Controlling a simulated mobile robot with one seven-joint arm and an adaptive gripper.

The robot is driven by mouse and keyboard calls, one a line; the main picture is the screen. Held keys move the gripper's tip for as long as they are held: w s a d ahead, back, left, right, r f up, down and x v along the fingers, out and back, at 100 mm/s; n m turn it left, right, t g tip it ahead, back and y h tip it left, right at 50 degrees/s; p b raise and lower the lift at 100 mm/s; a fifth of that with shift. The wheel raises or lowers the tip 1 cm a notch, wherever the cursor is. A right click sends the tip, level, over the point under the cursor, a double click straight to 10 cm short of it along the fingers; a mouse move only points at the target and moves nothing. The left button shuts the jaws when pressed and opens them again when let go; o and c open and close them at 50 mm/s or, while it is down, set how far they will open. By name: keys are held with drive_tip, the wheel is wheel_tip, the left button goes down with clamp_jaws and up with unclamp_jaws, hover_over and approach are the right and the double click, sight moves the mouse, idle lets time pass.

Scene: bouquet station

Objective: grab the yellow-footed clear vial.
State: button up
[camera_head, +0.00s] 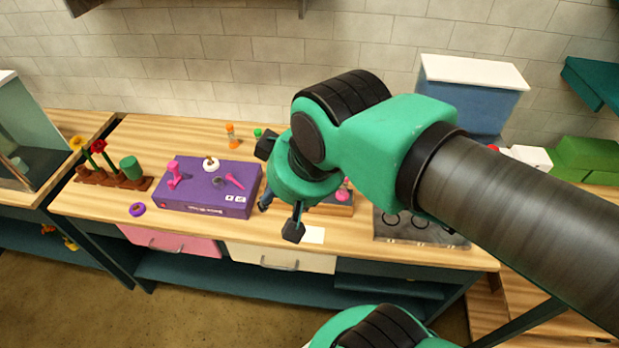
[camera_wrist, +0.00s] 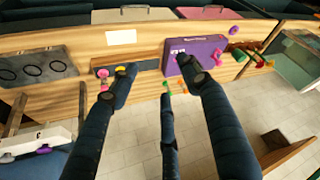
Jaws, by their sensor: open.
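My gripper (camera_head: 274,192) is open, its dark fingers spread above the bench near the purple box's right end. In the wrist view my gripper (camera_wrist: 158,76) shows three spread fingers with nothing between them. I cannot make out a yellow-footed clear vial for certain. A small vial with orange ends (camera_head: 231,135) stands behind the purple box; it also shows in the wrist view (camera_wrist: 183,86). A green-topped piece (camera_head: 257,132) is beside it, partly hidden by my gripper. A small yellow piece (camera_wrist: 120,70) shows by a fingertip in the wrist view; its shape is unclear.
The purple box (camera_head: 205,190) holds pink pieces and a white ring. A wooden rack (camera_head: 105,179) with flowers and a green cup stands at the left. A grey board with rings (camera_head: 420,232) and a blue bin (camera_head: 466,100) are at the right. A purple ring (camera_head: 137,209) lies in front.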

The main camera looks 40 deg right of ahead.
drive_tip(key=shift+w, duration=0.1)
drive_tip(key=w+d+f+m+g+p, duration=0.1)
drive_tip(key=w+d+p, duration=0.2)
drive_tip(key=w+d, duration=0.25)
drive_tip(key=w+d+f+g+p, duration=0.1)
drive_tip(key=w+d+g+p, duration=0.1)
drive_tip(key=w+d, duration=0.3)
drive_tip(key=w+d+f+g+p, duration=0.1)
drive_tip(key=w+d+f, duration=0.1)
drive_tip(key=d+f, duration=0.2)
drive_tip(key=w+d+f+m+p, duration=0.1)
drive_tip(key=w+d+f+p, duration=0.1)
drive_tip(key=d+f, duration=0.1)
drive_tip(key=w+d+f+m+g+p, duration=0.1)
drive_tip(key=w+d+f+p, duration=0.1)
drive_tip(key=d+f, duration=0.2)
drive_tip(key=shift+w+d+f+g, duration=0.1)
drive_tip(key=shift+d+f+g, duration=0.1)
drive_tip(key=shift+d, duration=0.2)
drive_tip(key=shift+w+d+f+g, duration=0.1)
drive_tip(key=shift+d+f, duration=0.05)
drive_tip(key=shift+d, duration=0.25)
drive_tip(key=shift+d+f, duration=0.2)
drive_tip(key=shift+f, duration=0.1)
